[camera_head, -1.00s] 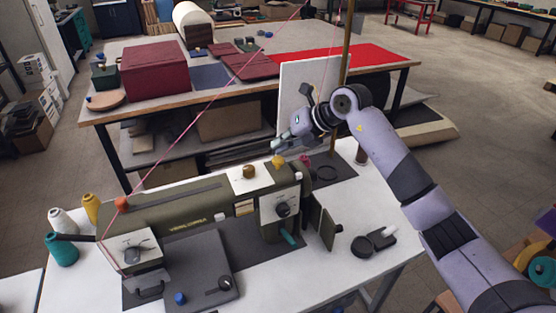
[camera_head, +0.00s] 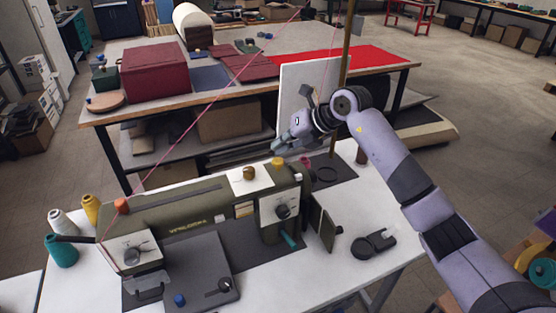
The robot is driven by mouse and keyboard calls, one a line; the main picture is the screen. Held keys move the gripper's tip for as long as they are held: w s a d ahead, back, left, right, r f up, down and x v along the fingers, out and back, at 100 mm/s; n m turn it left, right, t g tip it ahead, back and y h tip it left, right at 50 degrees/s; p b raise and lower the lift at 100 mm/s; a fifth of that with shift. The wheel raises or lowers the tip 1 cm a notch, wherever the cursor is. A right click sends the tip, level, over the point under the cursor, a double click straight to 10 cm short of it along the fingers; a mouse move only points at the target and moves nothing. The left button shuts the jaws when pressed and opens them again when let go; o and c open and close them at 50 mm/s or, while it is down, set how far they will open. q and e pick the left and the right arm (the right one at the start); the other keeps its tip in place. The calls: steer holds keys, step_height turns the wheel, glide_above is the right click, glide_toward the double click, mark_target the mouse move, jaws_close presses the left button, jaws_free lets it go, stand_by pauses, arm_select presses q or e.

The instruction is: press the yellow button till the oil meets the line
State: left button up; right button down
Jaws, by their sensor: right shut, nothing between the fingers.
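The yellow button (camera_head: 278,162) stands on top of the olive sewing machine (camera_head: 180,215), near its right end. My right gripper (camera_head: 279,145) is shut and empty, with its fingertips just above the button. A small gap seems to show between them, but contact is hard to judge from this angle. A brown-amber round part (camera_head: 248,173) sits on a white plate on the machine's top, left of the button. I cannot make out an oil level or line on it. My left gripper is out of view.
The machine stands on a white table (camera_head: 330,270). An orange knob (camera_head: 121,205) and thread spools (camera_head: 62,250) are at its left. A black holder (camera_head: 374,243) lies at the right. A white board (camera_head: 302,95) stands behind my gripper. A pink thread crosses the view.

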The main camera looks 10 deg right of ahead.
mark_target(280, 158)
steer(key=shift+f, duration=0.15)
steer(key=shift+f, duration=0.3)
steer(key=shift+s+f+b, duration=0.1)
steer(key=shift+f+b, duration=0.7)
steer(key=shift+f, duration=0.15)
stand_by(1.0)
steer(key=shift+r, duration=0.15)
steer(key=shift+r+p, duration=0.85)
steer(key=shift+r, duration=0.35)
steer(key=shift+r+p, duration=1.65)
steer(key=shift+r, duration=0.9)
